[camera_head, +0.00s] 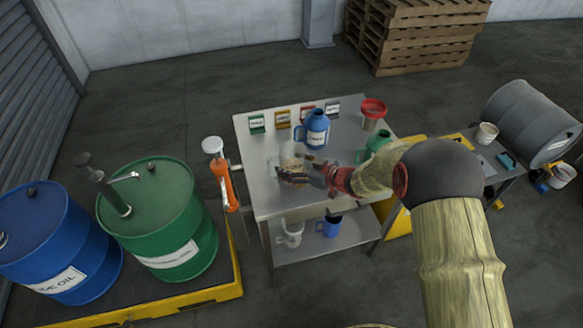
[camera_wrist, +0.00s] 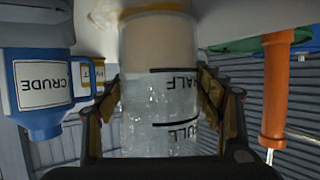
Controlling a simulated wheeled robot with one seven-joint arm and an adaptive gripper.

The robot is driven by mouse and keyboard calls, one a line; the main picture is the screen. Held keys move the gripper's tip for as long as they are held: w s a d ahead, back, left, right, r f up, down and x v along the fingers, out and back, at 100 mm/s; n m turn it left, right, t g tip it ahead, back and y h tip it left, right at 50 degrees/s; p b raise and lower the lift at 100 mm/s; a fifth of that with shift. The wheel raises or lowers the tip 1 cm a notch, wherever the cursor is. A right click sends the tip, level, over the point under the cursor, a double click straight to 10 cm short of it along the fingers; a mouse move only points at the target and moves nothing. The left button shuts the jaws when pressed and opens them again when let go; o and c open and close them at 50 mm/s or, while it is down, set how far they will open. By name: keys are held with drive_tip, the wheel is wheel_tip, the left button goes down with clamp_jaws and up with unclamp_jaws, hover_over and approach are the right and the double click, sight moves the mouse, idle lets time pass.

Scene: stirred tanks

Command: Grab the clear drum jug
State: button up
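The clear drum jug (camera_head: 291,152) stands on the grey metal table, partly hidden by my gripper. In the wrist view, which is upside down, the clear jug (camera_wrist: 160,105) fills the middle, with black HALF and FULL marks and a tan-looking part towards its base. My gripper (camera_head: 300,178) is at the jug on the table. In the wrist view my gripper (camera_wrist: 159,100) has one finger on each side of the jug, both very close to its wall. I cannot tell whether the pads press on it.
A blue CRUDE jug (camera_head: 315,130) stands just behind; it also shows in the wrist view (camera_wrist: 40,85). A green jug (camera_head: 378,142) and a red-topped container (camera_head: 372,113) stand to the right. An orange hand pump (camera_head: 226,185) is at the table's left. Small label cards (camera_head: 283,120) line the back.

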drive_tip(key=c, duration=1)
drive_tip(key=shift+o, duration=0.2)
